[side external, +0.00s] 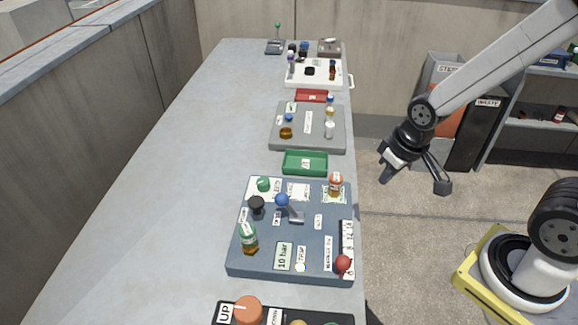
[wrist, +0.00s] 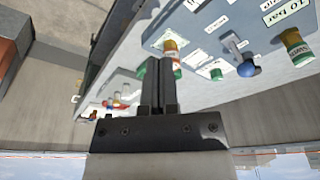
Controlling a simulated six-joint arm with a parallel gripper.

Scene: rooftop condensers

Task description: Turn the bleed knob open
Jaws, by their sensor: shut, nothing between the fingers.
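The blue-grey panel (side external: 268,262) on the bench carries several controls, and I cannot read which is the bleed knob. On it are a green knob (side external: 263,184), a black knob (side external: 256,203), a lever with a blue ball (side external: 282,200) and a red ball (side external: 343,263) beside a scale. A dark panel with a large orange knob (side external: 248,310) is cut off at the bottom. My gripper (side external: 386,176) is shut and empty, in the air right of the bench and apart from the panels. In the wrist view its fingers (wrist: 158,85) are together; the blue ball (wrist: 246,69) shows too.
An orange-labelled bottle (side external: 335,185) and a green-capped bottle (side external: 249,238) stand on the blue-grey panel. A green tray (side external: 305,162), a grey panel (side external: 283,139) and a white tray (side external: 296,82) lie farther back. The bench's left side is clear. Bins (side external: 484,125) stand behind my arm.

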